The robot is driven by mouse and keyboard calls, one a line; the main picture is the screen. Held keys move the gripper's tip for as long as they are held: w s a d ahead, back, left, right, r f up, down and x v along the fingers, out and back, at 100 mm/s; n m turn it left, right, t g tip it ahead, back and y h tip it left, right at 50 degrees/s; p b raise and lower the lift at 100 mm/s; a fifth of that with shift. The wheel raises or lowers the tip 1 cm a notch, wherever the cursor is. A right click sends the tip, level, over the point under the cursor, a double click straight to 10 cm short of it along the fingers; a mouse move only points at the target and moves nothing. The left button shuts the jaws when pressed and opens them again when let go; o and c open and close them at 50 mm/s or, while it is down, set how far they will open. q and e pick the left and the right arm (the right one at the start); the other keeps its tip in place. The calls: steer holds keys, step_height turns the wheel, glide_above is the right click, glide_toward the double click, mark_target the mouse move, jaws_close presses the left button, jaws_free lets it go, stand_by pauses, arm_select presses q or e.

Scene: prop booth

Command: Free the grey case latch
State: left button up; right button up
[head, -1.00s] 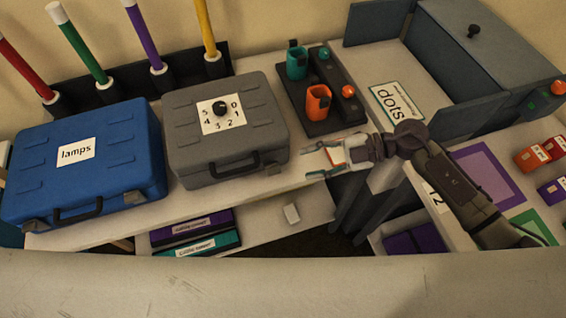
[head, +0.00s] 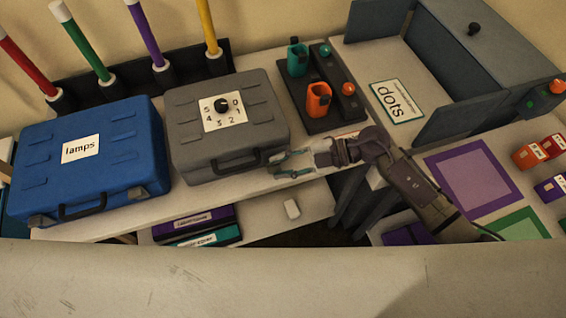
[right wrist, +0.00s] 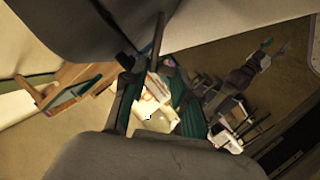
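The grey case (head: 205,150) stands shut on the narrow table in the head view, with a black dial (head: 221,106) on a white number label and a dark handle (head: 238,160) on its front. My right gripper (head: 275,164) is open at the case's front right corner, its two teal-padded fingers apart. The fingers overlap the spot of the right front latch, so I cannot tell whether they touch it. In the right wrist view a distant gripper, apparently my left one (right wrist: 273,46), shows small with its tips apart.
A blue case (head: 110,175) labelled lamps stands to the left of the grey case. A dark rack with a teal cup (head: 297,62) and an orange cup (head: 318,99) stands to the right.

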jaws_close()
steer(key=shift+f, duration=0.1)
